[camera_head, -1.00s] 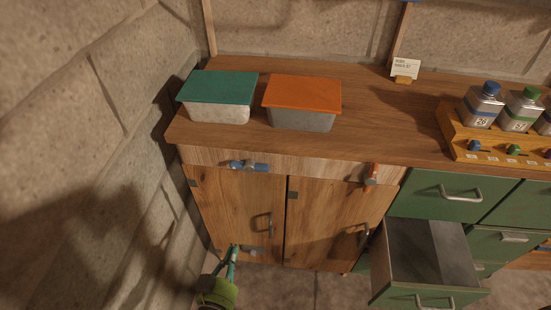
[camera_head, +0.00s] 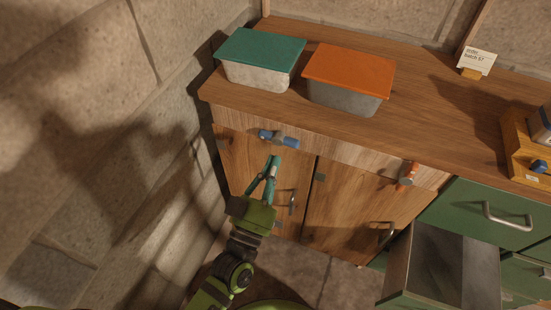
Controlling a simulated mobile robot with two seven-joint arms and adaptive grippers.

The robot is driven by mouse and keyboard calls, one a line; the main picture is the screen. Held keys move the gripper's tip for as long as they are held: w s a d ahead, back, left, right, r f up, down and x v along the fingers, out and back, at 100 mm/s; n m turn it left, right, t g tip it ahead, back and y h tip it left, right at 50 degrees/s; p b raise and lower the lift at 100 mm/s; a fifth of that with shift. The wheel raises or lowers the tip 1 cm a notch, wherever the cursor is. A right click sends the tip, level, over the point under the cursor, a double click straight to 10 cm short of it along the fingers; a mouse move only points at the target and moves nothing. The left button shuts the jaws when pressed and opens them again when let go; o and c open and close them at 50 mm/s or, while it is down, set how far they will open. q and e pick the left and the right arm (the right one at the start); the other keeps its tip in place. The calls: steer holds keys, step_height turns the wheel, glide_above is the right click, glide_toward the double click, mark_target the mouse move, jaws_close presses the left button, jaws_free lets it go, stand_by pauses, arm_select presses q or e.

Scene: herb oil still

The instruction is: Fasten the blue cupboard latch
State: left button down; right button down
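The blue cupboard latch (camera_head: 278,139) is on the pale rail above the left cupboard door (camera_head: 237,165). Its bar lies roughly sideways along the rail, with a grey part at its left end. The left door looks closed. My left gripper (camera_head: 273,163) is in front of this door, just below the latch and apart from it in the picture. Its teal fingers converge at the tips, and it looks shut with nothing between them. My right gripper is not in view.
An orange latch (camera_head: 407,176) stands nearly upright above the right cupboard door (camera_head: 357,205). A grey drawer (camera_head: 450,265) is pulled out at the lower right. Boxes with green (camera_head: 262,50) and orange (camera_head: 350,68) lids stand on the counter. A stone wall (camera_head: 90,150) is close on the left.

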mark_target(279, 139)
arm_select(q)
steer(key=x, duration=0.8)
steer(key=shift+w+d+p, duration=0.15)
steer(key=shift+w+p, duration=0.2)
steer(key=shift+p, duration=0.05)
step_height(279, 139, down, 3)
steer(key=shift+s+b, duration=0.15)
steer(key=shift+b, duration=0.2)
steer(key=shift+f, duration=0.5)
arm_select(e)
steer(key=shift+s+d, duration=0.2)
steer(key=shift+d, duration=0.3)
